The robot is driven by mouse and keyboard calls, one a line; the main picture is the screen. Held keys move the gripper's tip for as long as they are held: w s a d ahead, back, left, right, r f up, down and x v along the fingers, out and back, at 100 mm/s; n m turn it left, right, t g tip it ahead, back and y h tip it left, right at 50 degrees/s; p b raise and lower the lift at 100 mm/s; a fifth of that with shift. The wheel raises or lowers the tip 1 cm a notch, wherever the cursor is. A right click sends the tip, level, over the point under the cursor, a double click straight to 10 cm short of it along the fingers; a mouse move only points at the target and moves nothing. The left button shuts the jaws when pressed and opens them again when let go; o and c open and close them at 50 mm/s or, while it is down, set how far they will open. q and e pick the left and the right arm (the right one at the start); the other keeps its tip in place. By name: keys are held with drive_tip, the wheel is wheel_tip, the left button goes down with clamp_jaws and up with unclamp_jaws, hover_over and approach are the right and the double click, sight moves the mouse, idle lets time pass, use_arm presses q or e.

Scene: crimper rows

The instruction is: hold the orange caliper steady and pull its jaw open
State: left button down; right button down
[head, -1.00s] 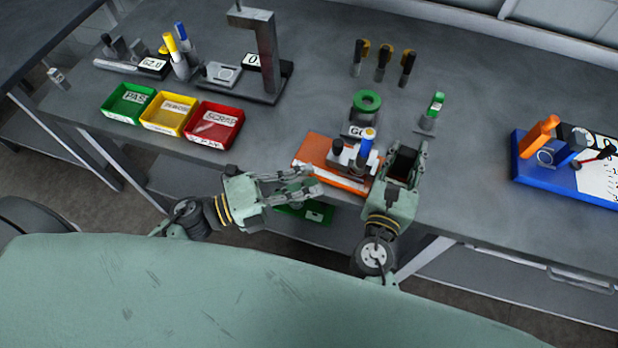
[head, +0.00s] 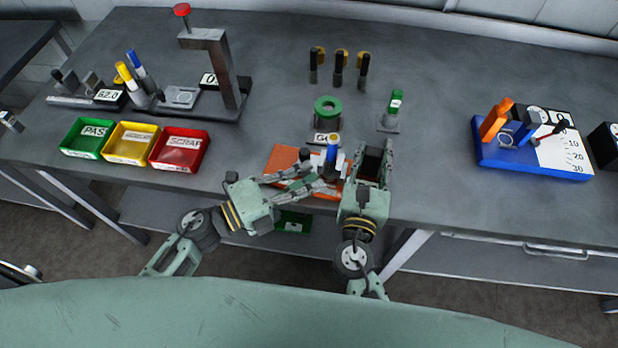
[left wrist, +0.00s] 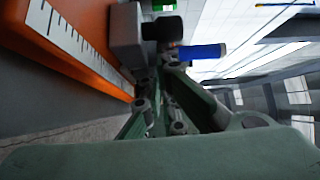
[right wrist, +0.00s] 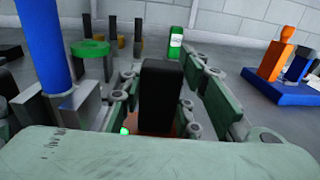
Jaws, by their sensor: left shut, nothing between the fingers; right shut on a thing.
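The orange caliper (head: 283,158) lies at the front edge of the bench, with grey blocks on top. In the left wrist view its orange body (left wrist: 88,22) carries a white scale; a grey block (left wrist: 125,35) and a black knob (left wrist: 163,27) stand at its end. My left gripper (head: 318,176) reaches over the caliper's front side, shut with nothing in it; its tips are near the blocks. My right gripper (head: 376,152) is at the caliper's right end, shut on a black handle (right wrist: 160,85). Orange shows below that handle. The gripper hides most of the handle's contact.
A blue marker (head: 332,150) stands upright close between my grippers. A green ring gauge (head: 327,108) is just behind. Green, yellow and red bins (head: 179,150) are at left; a blue board (head: 530,155) is at right.

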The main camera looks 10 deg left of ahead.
use_arm(q)
drive_tip(key=shift+w+a, duration=0.15)
drive_tip(key=shift+a, duration=0.95)
use_arm(e)
drive_tip(key=shift+d, duration=0.1)
use_arm(q)
drive_tip(key=v, duration=0.9)
drive_tip(key=shift+s, duration=0.45)
drive_tip(key=shift+a, duration=0.1)
use_arm(e)
drive_tip(key=c, duration=1.2)
unclamp_jaws()
